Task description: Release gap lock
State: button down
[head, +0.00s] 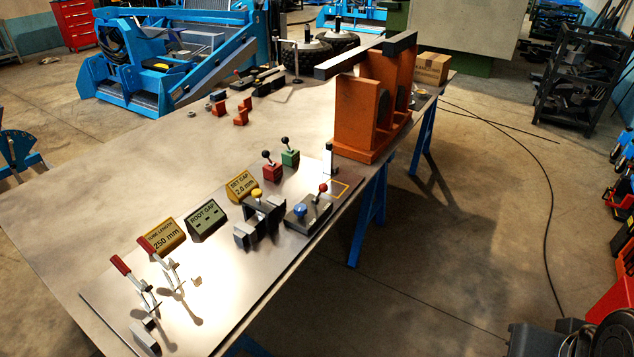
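No part in view carries a gap lock label, so I cannot tell for sure which one it is. A dark block (306,214) with a blue knob (299,209) sits on the steel plate near the table's right edge. A lever with a red ball (322,187) rises from it, tilted. Just left of it is a dark clamp-like fixture (258,226) with a yellow knob (257,193). Behind stand the yellow "SET GAP 2.0 mm" sign (241,186) and the "ROOT GAP" display (206,220), which shows dashes. My gripper is not in view.
Red (272,172) and green (290,157) blocks with black-ball levers stand behind the fixture. Two red-handled toggle clamps (135,283) (160,262) are at the near left. A tall orange stand (370,110) rises at the far right. The table (110,190) is bare at left.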

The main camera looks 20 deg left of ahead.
aim_at(323, 188)
jog(key=u, duration=0.35)
jog(key=i, duration=0.6)
jog(key=u, duration=0.9)
jog(key=i, duration=0.75)
jog(key=u, duration=0.4)
